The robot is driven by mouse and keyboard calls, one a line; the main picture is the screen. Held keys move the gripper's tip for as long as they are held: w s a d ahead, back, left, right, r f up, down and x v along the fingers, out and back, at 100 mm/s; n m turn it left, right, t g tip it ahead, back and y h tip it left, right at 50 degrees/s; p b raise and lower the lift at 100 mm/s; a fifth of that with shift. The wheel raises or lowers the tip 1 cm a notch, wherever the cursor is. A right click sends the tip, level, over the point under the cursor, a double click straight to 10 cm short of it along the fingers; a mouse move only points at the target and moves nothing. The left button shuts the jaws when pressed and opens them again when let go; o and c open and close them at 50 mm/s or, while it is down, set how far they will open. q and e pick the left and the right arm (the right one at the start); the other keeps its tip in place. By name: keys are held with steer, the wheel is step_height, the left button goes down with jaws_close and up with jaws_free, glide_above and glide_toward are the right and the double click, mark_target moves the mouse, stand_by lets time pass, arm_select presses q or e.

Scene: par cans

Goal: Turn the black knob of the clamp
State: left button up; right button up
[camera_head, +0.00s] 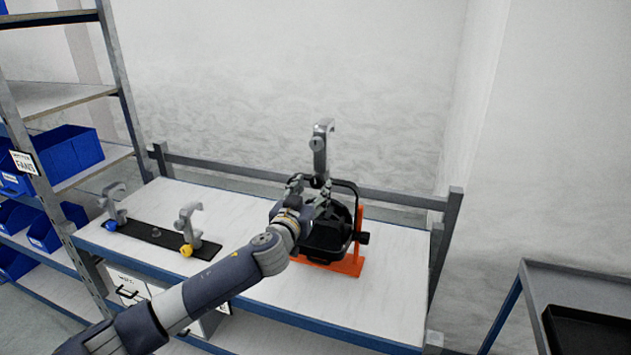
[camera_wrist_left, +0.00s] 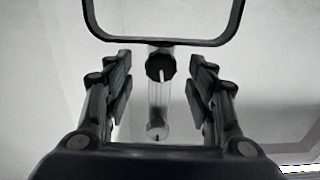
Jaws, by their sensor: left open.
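The grey clamp (camera_head: 320,152) stands upright on top of the black par can (camera_head: 330,236), which rests in an orange stand (camera_head: 352,263) on the workbench. In the left wrist view the clamp's black knob (camera_wrist_left: 160,67) with a pale mark shows between my fingers, in front of the grey clamp body (camera_wrist_left: 158,105). My left gripper (camera_head: 309,194) is open just below the clamp, in front of the par can's yoke. In its wrist view the fingers (camera_wrist_left: 161,78) are on both sides of the knob, with gaps showing. The yoke (camera_wrist_left: 165,42) crosses the top of that view. My right gripper is not in view.
Two more grey clamps (camera_head: 188,226) (camera_head: 113,203), with yellow and blue knobs, stand on a black strip (camera_head: 152,234) at the bench's left. A shelf with blue bins (camera_head: 68,152) stands farther left. A grey cart (camera_head: 580,285) is at right. Bare bench (camera_head: 395,290) lies right of the stand.

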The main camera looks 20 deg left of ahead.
mark_target(318, 180)
arm_select(q)
steer(key=shift+w+a+r, duration=0.1)
steer(key=shift+w, duration=1.15)
steer(key=c, duration=1.1)
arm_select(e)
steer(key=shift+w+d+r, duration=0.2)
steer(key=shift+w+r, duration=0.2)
